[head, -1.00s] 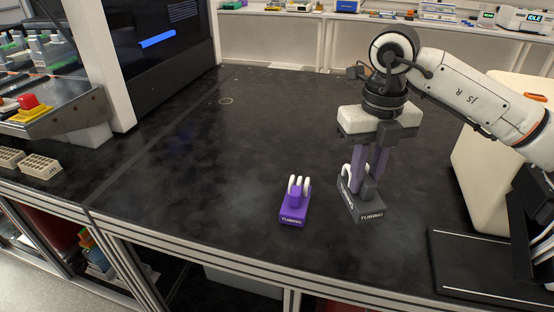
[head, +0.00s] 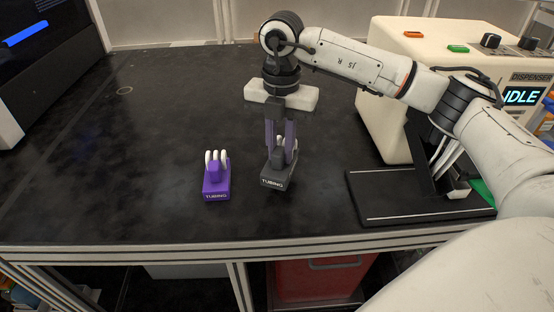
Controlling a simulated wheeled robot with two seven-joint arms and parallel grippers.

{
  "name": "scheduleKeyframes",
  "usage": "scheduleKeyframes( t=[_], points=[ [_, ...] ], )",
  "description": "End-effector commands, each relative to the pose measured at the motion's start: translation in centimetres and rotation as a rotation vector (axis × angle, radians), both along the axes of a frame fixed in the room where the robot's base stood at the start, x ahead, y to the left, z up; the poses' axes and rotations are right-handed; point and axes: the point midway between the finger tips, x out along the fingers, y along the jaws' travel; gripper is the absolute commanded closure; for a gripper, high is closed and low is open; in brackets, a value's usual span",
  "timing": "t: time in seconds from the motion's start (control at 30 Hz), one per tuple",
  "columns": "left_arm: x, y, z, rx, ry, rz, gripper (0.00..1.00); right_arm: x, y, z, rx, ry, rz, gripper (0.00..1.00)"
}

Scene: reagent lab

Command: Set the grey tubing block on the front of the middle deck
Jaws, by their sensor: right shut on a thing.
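My right gripper (head: 280,146) points down over the black bench, its purple-grey fingers shut on the grey tubing block (head: 272,182). The block is dark grey with white loops and a "TUBING" label facing me; the fingers hide part of its top. I cannot tell whether its base touches the bench or hangs just above it. No deck marked as the middle one can be made out. My left gripper is out of view.
A purple tubing block (head: 216,180) stands on the bench (head: 120,170) left of the grey one. A cream dispenser (head: 385,110) with an "IDLE" screen and a black base plate (head: 400,208) stands at the right. The left of the bench is clear.

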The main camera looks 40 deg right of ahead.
Motion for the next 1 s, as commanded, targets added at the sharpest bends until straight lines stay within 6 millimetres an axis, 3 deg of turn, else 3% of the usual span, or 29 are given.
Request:
scheduleKeyframes(
  t=[0.33, 0.67, 0.7, 0.8, 1.0],
  points=[
    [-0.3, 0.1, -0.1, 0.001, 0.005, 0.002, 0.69, -0.1, 0.0, -3.8, -0.001, 0.001, 0.001, 1.0],
    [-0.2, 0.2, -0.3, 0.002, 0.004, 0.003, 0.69, 0.0, 0.0, -4.3, -0.001, -0.001, 0.001, 1.0],
    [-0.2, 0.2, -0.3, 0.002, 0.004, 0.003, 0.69, 0.0, 0.0, -4.3, -0.001, -0.001, 0.001, 0.8],
    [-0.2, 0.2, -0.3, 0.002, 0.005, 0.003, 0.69, 0.0, 0.0, -4.2, -0.001, -0.001, 0.001, 0.63],
    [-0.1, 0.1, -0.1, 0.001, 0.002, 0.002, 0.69, 0.0, 0.0, -4.2, -0.001, -0.001, 0.001, 0.63]
  ],
)
